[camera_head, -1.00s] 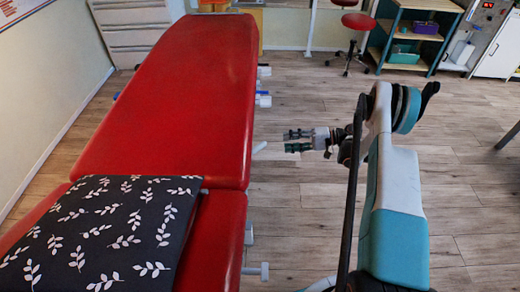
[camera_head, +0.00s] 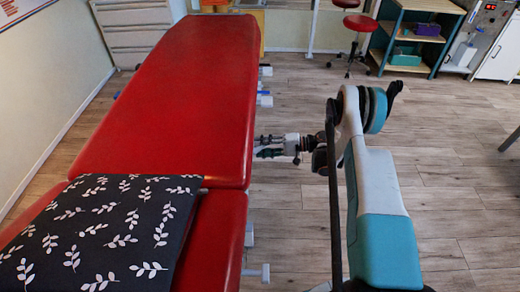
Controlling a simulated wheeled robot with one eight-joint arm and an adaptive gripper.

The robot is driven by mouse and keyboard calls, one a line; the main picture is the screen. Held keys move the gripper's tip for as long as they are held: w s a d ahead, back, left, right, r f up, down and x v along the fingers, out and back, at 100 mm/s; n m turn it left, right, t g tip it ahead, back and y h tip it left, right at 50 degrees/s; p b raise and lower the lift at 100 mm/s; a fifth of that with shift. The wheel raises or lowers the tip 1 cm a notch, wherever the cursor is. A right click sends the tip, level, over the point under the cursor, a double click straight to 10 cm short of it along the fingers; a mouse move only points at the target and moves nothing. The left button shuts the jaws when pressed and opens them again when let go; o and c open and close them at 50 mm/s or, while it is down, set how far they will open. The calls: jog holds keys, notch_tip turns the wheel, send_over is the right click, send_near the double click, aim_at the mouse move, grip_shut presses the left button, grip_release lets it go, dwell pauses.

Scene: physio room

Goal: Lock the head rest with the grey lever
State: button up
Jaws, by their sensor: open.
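The red padded treatment bed (camera_head: 180,100) runs from the near left to the back, with a joint line between its long far section and its near section (camera_head: 215,240). I cannot tell for sure which section is the head rest. My gripper (camera_head: 262,147) is open at the bed's right edge, just beyond the joint line, with its fingers pointing left at the edge. The pale grey lever that stuck out there is now hidden behind or between my fingers; I cannot tell which, nor whether they touch it.
A dark pillow with white leaves (camera_head: 105,235) lies on the near section. Blue and whitish fittings (camera_head: 264,98) stick out along the bed's right side, with another whitish one (camera_head: 257,272) nearer. A red stool (camera_head: 360,24) and a shelf (camera_head: 418,45) stand at the back.

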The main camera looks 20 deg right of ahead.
jog(key=shift+w+a, duration=0.15)
jog(key=shift+a, duration=0.35)
grip_shut()
